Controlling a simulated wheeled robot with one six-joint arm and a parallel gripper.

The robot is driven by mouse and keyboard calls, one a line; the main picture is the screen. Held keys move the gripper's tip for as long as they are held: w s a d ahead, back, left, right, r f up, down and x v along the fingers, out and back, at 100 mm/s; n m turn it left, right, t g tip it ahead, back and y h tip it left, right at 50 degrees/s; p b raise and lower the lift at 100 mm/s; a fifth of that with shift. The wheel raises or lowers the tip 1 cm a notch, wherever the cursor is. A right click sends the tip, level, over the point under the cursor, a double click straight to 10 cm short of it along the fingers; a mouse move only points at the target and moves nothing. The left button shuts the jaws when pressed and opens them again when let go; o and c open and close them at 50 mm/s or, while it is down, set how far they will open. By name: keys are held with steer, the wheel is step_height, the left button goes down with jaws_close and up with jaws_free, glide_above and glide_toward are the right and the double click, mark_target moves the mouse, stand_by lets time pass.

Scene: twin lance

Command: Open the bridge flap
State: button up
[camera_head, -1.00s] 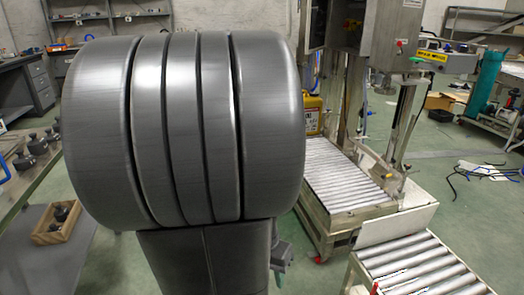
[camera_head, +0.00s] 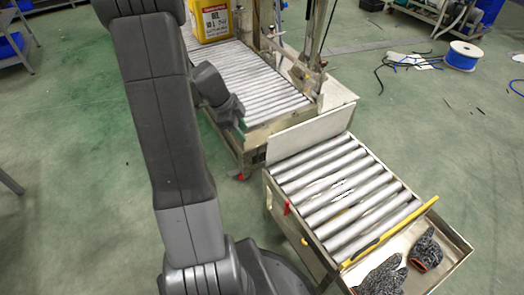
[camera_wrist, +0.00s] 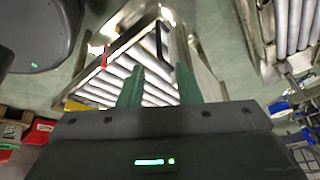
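The bridge flap seems to be the pale flat metal plate (camera_head: 310,134) at the far end of the near roller conveyor (camera_head: 340,195), in the gap before the far roller conveyor (camera_head: 255,85). I cannot tell its exact tilt. My gripper (camera_head: 239,130) is left of the plate in the head view, mostly hidden by my wrist; only a green fingertip shows. In the wrist view my gripper (camera_wrist: 160,76) has its two green fingers apart, with nothing held between them. Rollers (camera_wrist: 118,75) show beyond the fingers. I see no contact with the plate.
A yellow container (camera_head: 211,20) stands on the far conveyor. A red handle (camera_head: 287,208) sticks out at the near conveyor's left side. A yellow bar (camera_head: 390,232) and dark gloves (camera_head: 384,276) lie at its front end.

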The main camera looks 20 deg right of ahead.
steer(key=b, duration=0.4)
glide_toward(258, 163)
steer(key=d+f, duration=0.2)
steer(key=s+d+f, duration=0.1)
steer(key=f, duration=0.1)
steer(key=shift+d+f, duration=0.25)
steer(key=shift+d, duration=0.1)
jaws_close()
